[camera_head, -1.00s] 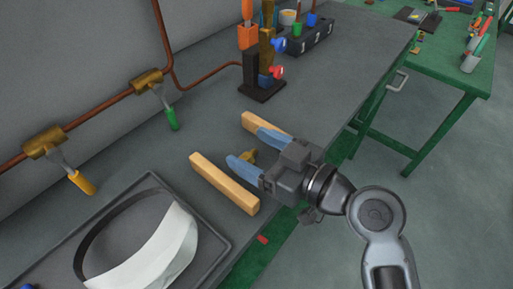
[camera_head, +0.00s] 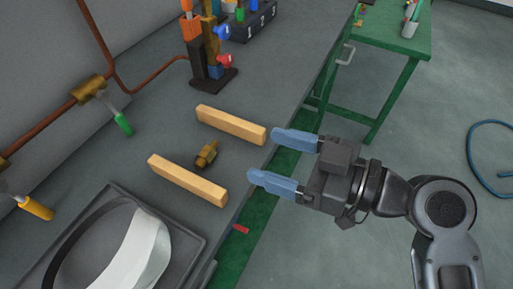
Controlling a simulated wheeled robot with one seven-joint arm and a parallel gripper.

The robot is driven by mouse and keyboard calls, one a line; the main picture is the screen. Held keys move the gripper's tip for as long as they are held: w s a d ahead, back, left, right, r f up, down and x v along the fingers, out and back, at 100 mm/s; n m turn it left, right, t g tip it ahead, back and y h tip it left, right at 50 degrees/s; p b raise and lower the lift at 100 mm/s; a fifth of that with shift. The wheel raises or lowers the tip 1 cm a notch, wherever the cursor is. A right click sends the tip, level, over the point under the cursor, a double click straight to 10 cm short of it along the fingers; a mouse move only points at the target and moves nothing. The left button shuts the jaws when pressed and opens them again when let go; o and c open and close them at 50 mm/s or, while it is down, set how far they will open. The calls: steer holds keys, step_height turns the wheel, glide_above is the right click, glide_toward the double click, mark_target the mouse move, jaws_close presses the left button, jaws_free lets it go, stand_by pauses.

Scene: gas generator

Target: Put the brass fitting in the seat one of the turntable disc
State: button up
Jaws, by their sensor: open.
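The brass fitting (camera_head: 207,153) lies on the grey bench top between two wooden bars. My gripper (camera_head: 271,157) is open and empty, with its two blue fingers pointing left toward the fitting. The fingertips are apart from the fitting, to its right, near the front edge of the bench. I cannot make out the turntable disc or its seat one in this view.
One wooden bar (camera_head: 232,124) lies behind the fitting and another (camera_head: 187,181) in front. A black tray (camera_head: 187,262) holds a white-and-dark band. A valve stand (camera_head: 213,80) stands at the back. Copper piping with valves runs along the wall. A green table (camera_head: 395,45) stands beyond.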

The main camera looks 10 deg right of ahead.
steer(key=shift+s+d, duration=0.15)
steer(key=shift+d, duration=0.05)
steer(key=s+d+f+m+t+h, duration=0.3)
steer(key=s+d+f+m+h, duration=0.6)
steer(key=s+d+f+h, duration=0.15)
steer(key=s+d+r+t+h, duration=0.1)
steer(key=s+r, duration=0.1)
steer(key=s, duration=0.5)
steer(key=s+d+r+m+t+h, duration=0.1)
steer(key=s+r, duration=0.1)
steer(key=s, duration=0.5)
steer(key=shift+d+r+m, duration=0.3)
steer(key=shift+r, duration=0.05)
steer(key=shift+o, duration=0.2)
steer(key=shift+s+a+r+h, duration=0.1)
steer(key=shift+s+r+h, duration=0.15)
steer(key=shift+s+r, duration=0.15)
steer(key=shift+c, duration=0.2)
